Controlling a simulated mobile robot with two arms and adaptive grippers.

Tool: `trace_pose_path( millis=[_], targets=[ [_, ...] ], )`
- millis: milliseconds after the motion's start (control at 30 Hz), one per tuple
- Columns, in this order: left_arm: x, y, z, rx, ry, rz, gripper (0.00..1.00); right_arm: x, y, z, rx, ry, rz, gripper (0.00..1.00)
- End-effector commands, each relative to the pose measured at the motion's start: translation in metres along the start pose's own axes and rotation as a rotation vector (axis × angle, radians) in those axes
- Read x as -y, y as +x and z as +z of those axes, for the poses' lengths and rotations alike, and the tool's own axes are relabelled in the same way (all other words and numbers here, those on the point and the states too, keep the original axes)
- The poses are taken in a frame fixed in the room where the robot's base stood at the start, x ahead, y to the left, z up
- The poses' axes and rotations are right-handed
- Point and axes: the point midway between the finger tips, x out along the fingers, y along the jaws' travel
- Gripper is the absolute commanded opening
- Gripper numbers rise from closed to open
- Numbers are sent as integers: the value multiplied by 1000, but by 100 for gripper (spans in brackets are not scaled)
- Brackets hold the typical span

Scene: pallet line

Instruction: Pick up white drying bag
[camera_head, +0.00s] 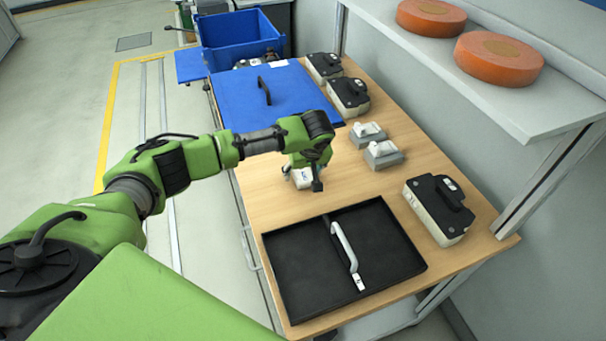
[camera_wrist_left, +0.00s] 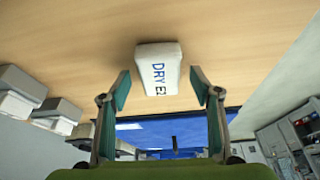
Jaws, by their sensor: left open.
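The white drying bag (camera_head: 302,178) lies on the wooden table, partly hidden under my left gripper in the head view. In the left wrist view the bag (camera_wrist_left: 158,70) shows blue and dark lettering, "DRY E...", and sits between and just beyond the fingertips. My left gripper (camera_head: 315,183) is above the bag and pointing down. In the left wrist view its two fingers (camera_wrist_left: 160,82) are spread apart, with a gap on each side of the bag and nothing held. My right gripper is not in view.
A black tray (camera_head: 291,275) with a light handle lies at the table's near end. A blue lid (camera_head: 290,105) and blue crate (camera_head: 225,55) are at the far end. Black-topped cases (camera_head: 437,217) and grey-white blocks (camera_head: 383,155) line the right side. A shelf (camera_head: 535,110) holds two orange discs.

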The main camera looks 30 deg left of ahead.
Motion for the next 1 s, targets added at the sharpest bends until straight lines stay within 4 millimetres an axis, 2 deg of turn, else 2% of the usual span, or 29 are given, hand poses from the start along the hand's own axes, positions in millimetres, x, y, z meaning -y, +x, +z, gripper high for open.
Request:
trace_pose_path(
  millis=[67, 200, 233, 667, 867, 1000],
  targets=[
    [0, 0, 0, 0, 0, 0, 55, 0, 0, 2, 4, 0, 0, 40],
    [0, 0, 0, 0, 0, 0, 19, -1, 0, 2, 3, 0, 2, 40],
    [0, 0, 0, 0, 0, 0, 16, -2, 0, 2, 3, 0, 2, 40],
    [-1, -4, -2, 0, 0, 2, 16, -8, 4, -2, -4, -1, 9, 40],
    [-2, -26, -11, -1, -2, 6, 16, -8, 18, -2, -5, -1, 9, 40],
    [16, -52, -11, -3, 0, 3, 16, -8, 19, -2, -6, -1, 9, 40]
  ],
)
